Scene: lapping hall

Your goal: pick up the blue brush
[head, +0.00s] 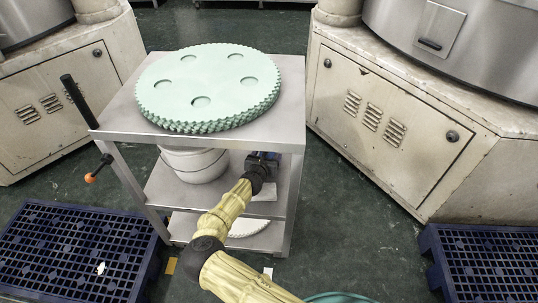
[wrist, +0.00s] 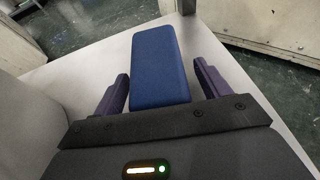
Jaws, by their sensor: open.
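The blue brush (wrist: 158,62) shows in the wrist view as a blue block lying on a pale shelf (wrist: 82,62). My gripper (wrist: 160,85) is open, with one purple finger on each side of the brush's near end. I see a gap between each finger and the brush. In the head view my arm reaches to the middle shelf (head: 225,196) of a metal cart, and my gripper (head: 262,160) is dark there, under the cart top. The brush cannot be made out clearly in the head view.
Stacked green toothed discs (head: 215,80) lie on the cart top (head: 120,112). A white bucket (head: 192,165) stands on the middle shelf, left of my gripper. Blue pallets (head: 75,250) and (head: 485,262) lie on the floor at both sides. Beige machine cabinets (head: 385,120) stand behind.

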